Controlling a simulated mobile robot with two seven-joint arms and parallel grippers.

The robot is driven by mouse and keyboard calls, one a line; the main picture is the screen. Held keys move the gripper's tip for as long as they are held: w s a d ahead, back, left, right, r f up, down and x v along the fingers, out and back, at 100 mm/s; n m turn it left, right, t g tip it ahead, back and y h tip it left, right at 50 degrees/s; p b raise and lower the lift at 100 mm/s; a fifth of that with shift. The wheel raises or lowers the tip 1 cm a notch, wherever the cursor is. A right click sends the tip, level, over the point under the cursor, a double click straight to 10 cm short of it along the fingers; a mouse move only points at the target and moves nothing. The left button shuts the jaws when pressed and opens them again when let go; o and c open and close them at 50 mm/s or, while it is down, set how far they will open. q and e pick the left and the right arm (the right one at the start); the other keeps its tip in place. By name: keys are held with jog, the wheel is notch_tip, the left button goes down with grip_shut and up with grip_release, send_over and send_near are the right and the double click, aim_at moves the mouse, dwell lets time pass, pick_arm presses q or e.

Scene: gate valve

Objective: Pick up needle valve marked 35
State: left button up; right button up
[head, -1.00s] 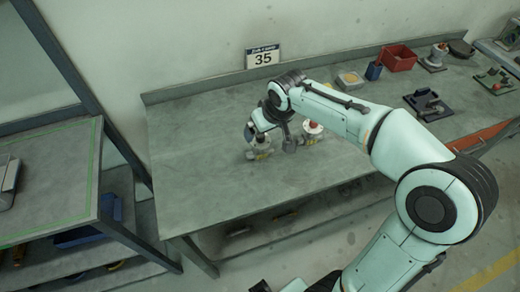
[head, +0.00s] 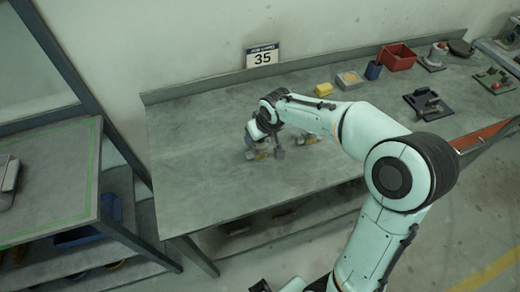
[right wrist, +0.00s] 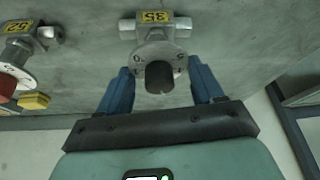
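The needle valve marked 35 (right wrist: 155,27) shows at the top middle of the right wrist view, a grey metal body with a yellow tag, a round flange and a dark knob facing the camera. My right gripper (right wrist: 160,70) is open, its blue fingers on either side of the flange and knob, with gaps visible. In the head view the right gripper (head: 267,143) is over the table, largely covering this valve. A second valve marked 52 (right wrist: 18,50), with a red part, stands to its left in the right wrist view; in the head view it is partly hidden.
The table's left part (head: 195,150) is clear.

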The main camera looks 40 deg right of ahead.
jog(key=c, duration=1)
grip_shut()
jog(key=shift+r, duration=0.15)
